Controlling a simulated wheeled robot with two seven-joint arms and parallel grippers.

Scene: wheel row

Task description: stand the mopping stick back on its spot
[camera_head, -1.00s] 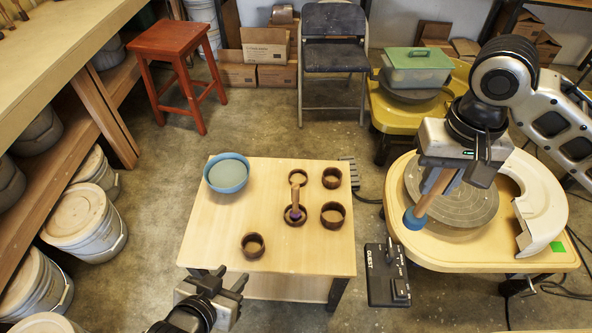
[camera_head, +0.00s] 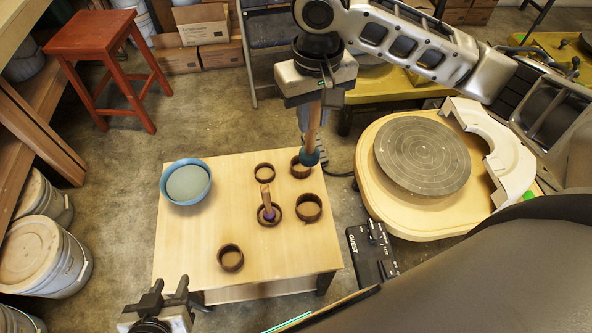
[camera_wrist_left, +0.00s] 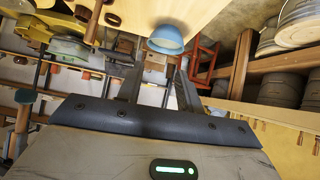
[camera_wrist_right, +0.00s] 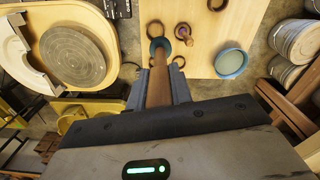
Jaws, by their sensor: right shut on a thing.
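My right gripper (camera_head: 322,98) is shut on the mopping stick (camera_head: 313,128), a wooden rod with a blue tip (camera_head: 309,158) pointing down, nearly upright. The tip is in front of the back-right dark ring (camera_head: 297,172) in the head view; in the right wrist view the tip (camera_wrist_right: 158,46) overlaps a ring (camera_wrist_right: 155,29). I cannot tell whether it is inside or above it. Another stick (camera_head: 266,196) with a purple end stands tilted in the middle ring (camera_head: 277,221). My left gripper (camera_head: 166,289) is open and empty at the table's front left.
The wooden table (camera_head: 200,240) also holds a blue bowl (camera_head: 186,183) and empty rings at the back (camera_head: 264,164), right (camera_head: 309,219) and front (camera_head: 231,268). The pottery wheel (camera_head: 422,155) is to the right, a pedal (camera_head: 366,260) beside the table, a red stool (camera_head: 92,35) behind.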

